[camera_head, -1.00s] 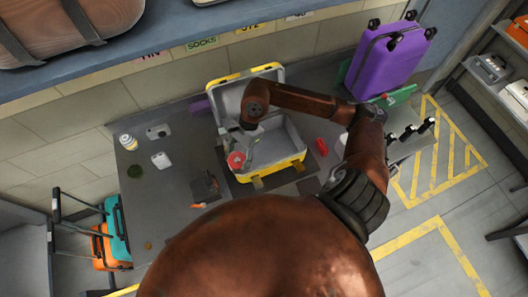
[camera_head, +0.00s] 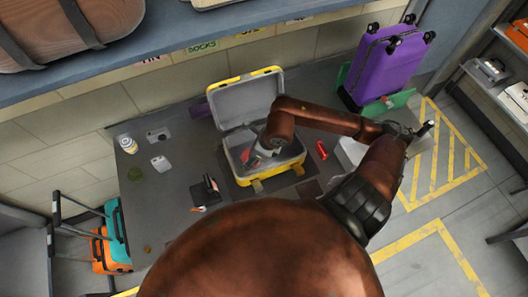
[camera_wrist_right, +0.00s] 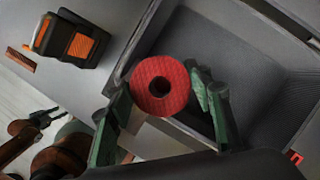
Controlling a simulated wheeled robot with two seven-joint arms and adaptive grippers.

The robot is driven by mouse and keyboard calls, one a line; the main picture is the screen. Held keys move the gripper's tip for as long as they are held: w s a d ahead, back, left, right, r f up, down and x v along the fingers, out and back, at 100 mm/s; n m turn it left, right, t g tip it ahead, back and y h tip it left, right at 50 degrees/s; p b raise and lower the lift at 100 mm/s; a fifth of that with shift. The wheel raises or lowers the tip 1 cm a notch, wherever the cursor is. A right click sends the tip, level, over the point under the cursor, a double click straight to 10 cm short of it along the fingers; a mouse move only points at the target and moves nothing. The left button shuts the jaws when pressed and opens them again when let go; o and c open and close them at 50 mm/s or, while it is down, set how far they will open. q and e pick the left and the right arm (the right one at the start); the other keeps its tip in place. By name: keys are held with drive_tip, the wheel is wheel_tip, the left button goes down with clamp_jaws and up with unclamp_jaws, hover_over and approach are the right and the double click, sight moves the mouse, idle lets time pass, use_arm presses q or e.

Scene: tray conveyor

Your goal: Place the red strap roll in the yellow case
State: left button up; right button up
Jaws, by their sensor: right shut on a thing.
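The yellow case (camera_head: 282,171) stands open on the grey table, with its lid leaning up at the back and a grey inside. My right gripper (camera_head: 255,159) is over the left front part of the case's open base. It is shut on the red strap roll (camera_wrist_right: 160,86), a red ring with a dark centre hole, held between green-grey fingers in the right wrist view. In the head view only a little of the roll (camera_head: 252,163) shows beside the gripper. I cannot tell whether the roll touches the case floor. My left gripper is not in view.
A black and orange device (camera_wrist_right: 70,38) lies on the table left of the case. A small red item (camera_head: 321,150) lies to its right. A purple suitcase (camera_head: 384,65) stands back right.

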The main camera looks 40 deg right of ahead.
drive_tip(key=w+d+f, duration=0.1)
drive_tip(key=d+f, duration=0.3)
drive_tip(key=d, duration=0.1)
drive_tip(key=w+d+f, duration=0.1)
drive_tip(key=d+f, duration=0.1)
drive_tip(key=shift+w+d+f+p, duration=0.3)
drive_tip(key=shift+d, duration=0.1)
drive_tip(key=shift+d+f, duration=0.25)
drive_tip(key=shift+f, duration=0.1)
drive_tip(key=f, duration=0.3)
drive_tip(key=shift+w+d+f, duration=0.1)
drive_tip(key=shift+d, duration=0.1)
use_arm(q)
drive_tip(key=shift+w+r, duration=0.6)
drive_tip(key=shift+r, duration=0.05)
use_arm(e)
drive_tip(key=shift+f, duration=0.2)
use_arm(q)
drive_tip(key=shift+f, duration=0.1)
use_arm(e)
drive_tip(key=shift+f, duration=0.1)
drive_tip(key=o, duration=1.2)
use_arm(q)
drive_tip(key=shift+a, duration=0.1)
